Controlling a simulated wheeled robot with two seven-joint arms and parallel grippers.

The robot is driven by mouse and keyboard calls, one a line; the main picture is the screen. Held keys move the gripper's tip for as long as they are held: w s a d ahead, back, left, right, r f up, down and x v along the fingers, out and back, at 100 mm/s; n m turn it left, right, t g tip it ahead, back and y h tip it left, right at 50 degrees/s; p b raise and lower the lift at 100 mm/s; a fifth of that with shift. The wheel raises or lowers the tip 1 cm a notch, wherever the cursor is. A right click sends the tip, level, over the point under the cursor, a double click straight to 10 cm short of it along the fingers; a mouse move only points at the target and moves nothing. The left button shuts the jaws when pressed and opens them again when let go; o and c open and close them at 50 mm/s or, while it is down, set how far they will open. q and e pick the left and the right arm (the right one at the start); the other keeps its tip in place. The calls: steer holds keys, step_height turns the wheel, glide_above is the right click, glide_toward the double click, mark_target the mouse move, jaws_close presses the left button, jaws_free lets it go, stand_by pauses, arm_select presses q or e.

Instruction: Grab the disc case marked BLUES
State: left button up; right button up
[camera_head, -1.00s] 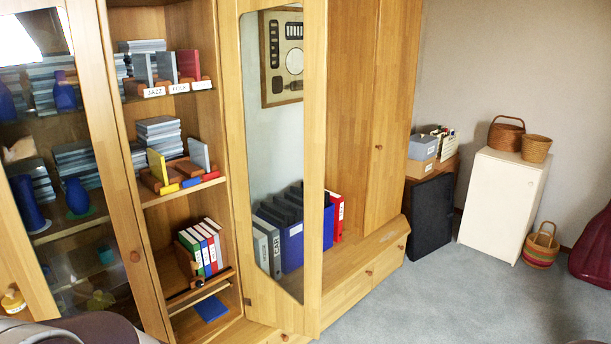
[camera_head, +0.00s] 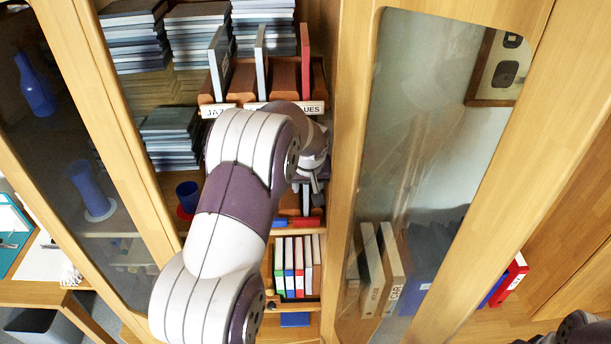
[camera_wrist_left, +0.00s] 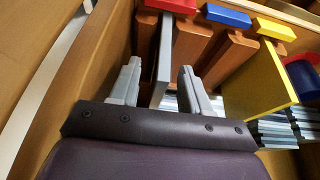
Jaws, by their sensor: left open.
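The BLUES label (camera_head: 312,107) is on the upper shelf's front, its left part hidden by my arm. A red disc case (camera_head: 305,62) stands upright in the wooden rack behind it. My left gripper (camera_head: 314,183) is in front of the shelf below, partly hidden by its own wrist. In the left wrist view, which looks upside down, my left gripper (camera_wrist_left: 160,78) is open, its fingers on either side of a grey case (camera_wrist_left: 164,55) in the slot with a red block (camera_wrist_left: 170,5). Contact cannot be told. My right gripper is not seen.
Other upright cases (camera_head: 261,62) stand close to the red one. Stacks of cases (camera_head: 198,32) fill the left of the shelf. The glass door (camera_head: 420,110) stands open at right. A yellow case (camera_wrist_left: 258,85) stands beside the grey one. Binders (camera_head: 298,265) are lower.

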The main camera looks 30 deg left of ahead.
arm_select(q)
steer(key=shift+w+a+r, duration=0.15)
steer(key=shift+w+a, duration=0.15)
steer(key=shift+w, duration=0.1)
steer(key=p+x, duration=0.2)
steer(key=x, duration=0.2)
steer(key=shift+a+f+p, duration=0.15)
steer(key=shift+f+p, duration=0.1)
steer(key=shift+p, duration=0.1)
steer(key=shift+w+a+f, duration=0.1)
steer(key=shift+w+f, duration=0.15)
steer(key=shift+f, duration=0.1)
steer(key=shift+s+r, duration=0.25)
steer(key=shift+s, duration=0.1)
jaws_close()
steer(key=shift+w, duration=0.1)
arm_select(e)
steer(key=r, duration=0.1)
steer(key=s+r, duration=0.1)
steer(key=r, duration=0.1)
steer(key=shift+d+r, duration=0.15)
